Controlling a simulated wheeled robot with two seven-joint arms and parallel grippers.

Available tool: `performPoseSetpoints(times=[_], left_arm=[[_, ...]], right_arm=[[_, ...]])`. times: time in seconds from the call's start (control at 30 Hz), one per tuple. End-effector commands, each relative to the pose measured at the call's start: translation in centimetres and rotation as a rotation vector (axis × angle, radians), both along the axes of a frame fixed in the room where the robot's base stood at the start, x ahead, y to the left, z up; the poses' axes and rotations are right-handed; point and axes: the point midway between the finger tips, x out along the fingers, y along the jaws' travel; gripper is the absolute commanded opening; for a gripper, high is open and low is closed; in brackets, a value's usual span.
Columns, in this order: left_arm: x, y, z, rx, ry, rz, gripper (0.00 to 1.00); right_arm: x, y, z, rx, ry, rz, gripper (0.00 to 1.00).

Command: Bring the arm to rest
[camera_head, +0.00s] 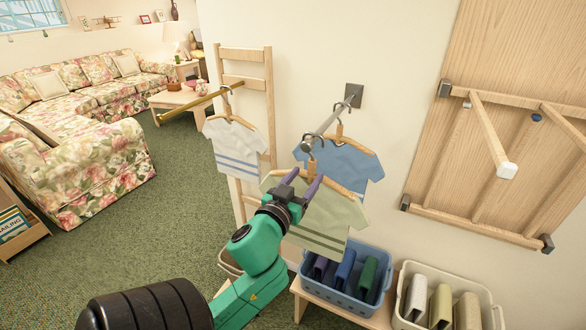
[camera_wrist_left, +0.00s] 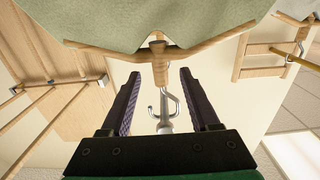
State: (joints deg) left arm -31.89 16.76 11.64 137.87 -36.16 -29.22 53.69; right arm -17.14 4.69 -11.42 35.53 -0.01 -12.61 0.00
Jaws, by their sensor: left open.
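My left gripper (camera_head: 304,179) is open in front of the pale green shirt (camera_head: 328,222), which hangs on a wooden hanger (camera_head: 345,188) from the silver wall rail (camera_head: 322,128). In the left wrist view, the open purple fingers (camera_wrist_left: 160,75) stand on either side of the hanger's neck (camera_wrist_left: 160,64) and hook (camera_wrist_left: 169,102), with gaps and nothing gripped. The green cloth (camera_wrist_left: 150,22) shows above. A blue shirt (camera_head: 355,165) hangs on the same rail, nearer the wall. My right gripper is not in view.
A white striped shirt (camera_head: 232,141) hangs on a brass rod (camera_head: 198,101) at the left. A blue basket (camera_head: 345,300) and a cream basket (camera_head: 404,277) stand below on a bench. A wooden wall rack (camera_head: 480,216) is at right. Open carpet (camera_head: 170,225) lies left.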

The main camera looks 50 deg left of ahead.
Motion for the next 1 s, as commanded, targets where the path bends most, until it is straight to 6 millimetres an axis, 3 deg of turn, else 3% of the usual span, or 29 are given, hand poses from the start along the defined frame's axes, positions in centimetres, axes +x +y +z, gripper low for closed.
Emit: performPoseSetpoints(times=[0.03,0.1,0.3,0.77,0.87,0.97,1.0], left_arm=[[-1.4,-0.4,-0.6,-0.005,0.002,0.003,0.62],[-3.1,-0.8,0.3,-0.009,0.007,0.008,0.62],[-6.1,-1.8,0.4,-0.005,-0.002,0.009,0.62],[-6.8,-2.3,-0.3,-0.001,0.004,0.000,0.62],[-6.1,-2.4,-3.3,-0.021,0.055,-0.009,0.62],[-5.1,-3.0,-10.4,-0.064,0.177,-0.035,0.62],[-4.8,-3.5,-14.1,-0.082,0.241,-0.052,0.62]], right_arm=[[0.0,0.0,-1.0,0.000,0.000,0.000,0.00],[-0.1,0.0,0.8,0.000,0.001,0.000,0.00],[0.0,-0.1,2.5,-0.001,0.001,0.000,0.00],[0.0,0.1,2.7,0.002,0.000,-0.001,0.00],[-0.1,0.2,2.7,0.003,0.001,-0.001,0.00],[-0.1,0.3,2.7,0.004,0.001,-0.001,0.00],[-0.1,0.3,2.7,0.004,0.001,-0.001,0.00]])
